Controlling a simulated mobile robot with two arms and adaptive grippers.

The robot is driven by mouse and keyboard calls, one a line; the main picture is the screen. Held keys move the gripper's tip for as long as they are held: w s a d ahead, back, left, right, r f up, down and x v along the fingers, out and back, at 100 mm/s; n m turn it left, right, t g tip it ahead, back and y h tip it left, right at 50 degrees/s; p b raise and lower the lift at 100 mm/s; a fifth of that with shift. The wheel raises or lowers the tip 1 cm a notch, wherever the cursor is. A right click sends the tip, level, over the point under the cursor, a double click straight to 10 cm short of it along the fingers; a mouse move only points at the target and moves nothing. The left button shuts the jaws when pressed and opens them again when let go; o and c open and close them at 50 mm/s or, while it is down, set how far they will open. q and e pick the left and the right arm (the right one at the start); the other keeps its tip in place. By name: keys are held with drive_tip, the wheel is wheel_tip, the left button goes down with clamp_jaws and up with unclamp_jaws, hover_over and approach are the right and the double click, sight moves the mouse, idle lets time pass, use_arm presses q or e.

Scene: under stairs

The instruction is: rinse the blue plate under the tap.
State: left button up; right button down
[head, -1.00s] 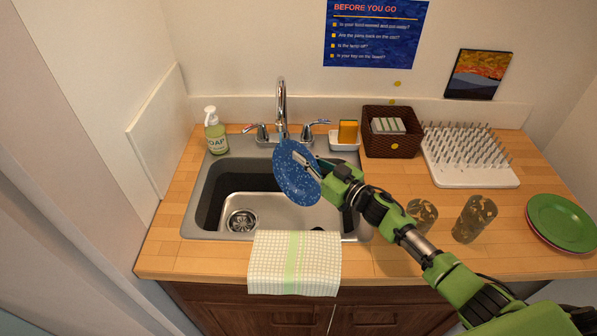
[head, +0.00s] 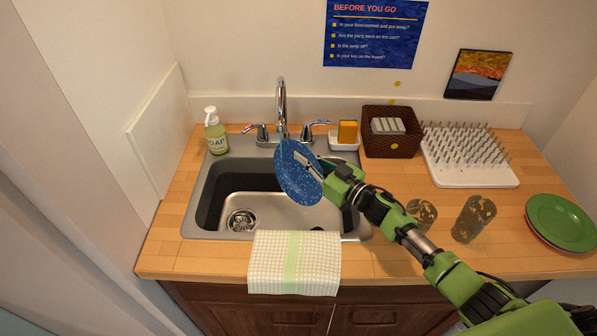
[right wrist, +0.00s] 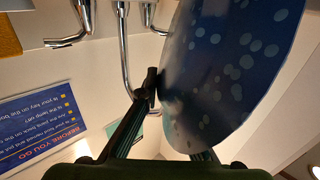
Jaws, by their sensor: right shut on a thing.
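The blue speckled plate (head: 296,174) is held tilted, nearly on edge, above the right part of the sink (head: 262,205). My right gripper (head: 318,166) is shut on the plate's edge; the plate also fills the right of the right wrist view (right wrist: 225,75). The tap (head: 282,100) stands behind the sink, and its spout end is close behind the plate's top in the head view. The tap's lower part is partly hidden by the plate. My left gripper is not in view.
A soap bottle (head: 215,132) stands left of the tap. A sponge (head: 347,131), a brown basket (head: 388,142) and a drying rack (head: 470,166) are to the right. A towel (head: 294,263) hangs over the front edge.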

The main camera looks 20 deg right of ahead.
drive_tip(key=shift+a, duration=0.2)
drive_tip(key=shift+d, duration=0.65)
drive_tip(key=shift+s+r, duration=0.1)
drive_tip(key=shift+s+r+p, duration=0.1)
drive_tip(key=shift+s+p, duration=0.85)
drive_tip(key=shift+s, duration=0.35)
drive_tip(key=p, duration=0.2)
hover_over(314, 196)
drive_tip(key=shift+w+d, duration=0.1)
drive_tip(key=shift+w, duration=0.1)
drive_tip(key=shift+s+f, duration=0.2)
drive_tip(key=shift+s, duration=0.1)
